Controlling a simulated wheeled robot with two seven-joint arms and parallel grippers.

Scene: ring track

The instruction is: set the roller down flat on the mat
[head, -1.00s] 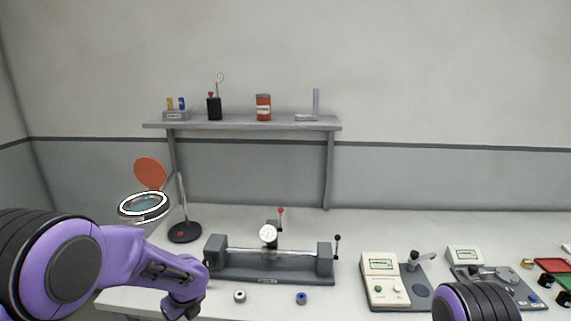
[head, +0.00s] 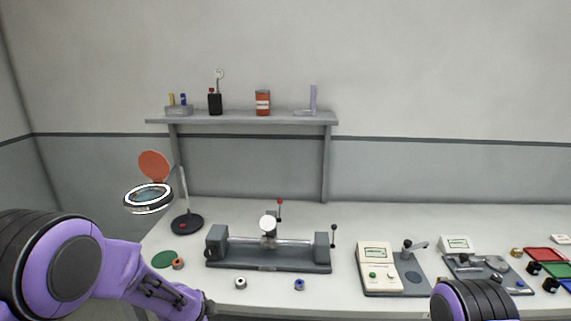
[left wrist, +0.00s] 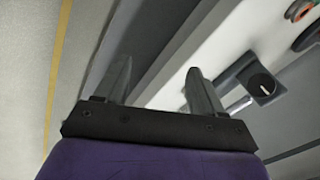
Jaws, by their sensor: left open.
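A round green mat (head: 163,259) lies on the bench at the left, below the magnifier lamp. A small copper-brown roller (head: 178,263) stands at the mat's right edge; I cannot tell whether it is on the mat or beside it. My left gripper (left wrist: 158,82) is open, with nothing between its fingers in the left wrist view. Small coloured round parts (left wrist: 308,33) show at that wrist view's upper right, partly cut off. My right gripper is not in view.
A grey measuring bench with a dial (head: 268,224) stands mid-table. A white-and-brown ring (head: 240,283) and a blue ring (head: 299,284) lie before it. The magnifier lamp (head: 148,198) stands at the left. Instruments (head: 379,268) and coloured trays (head: 545,255) are at the right.

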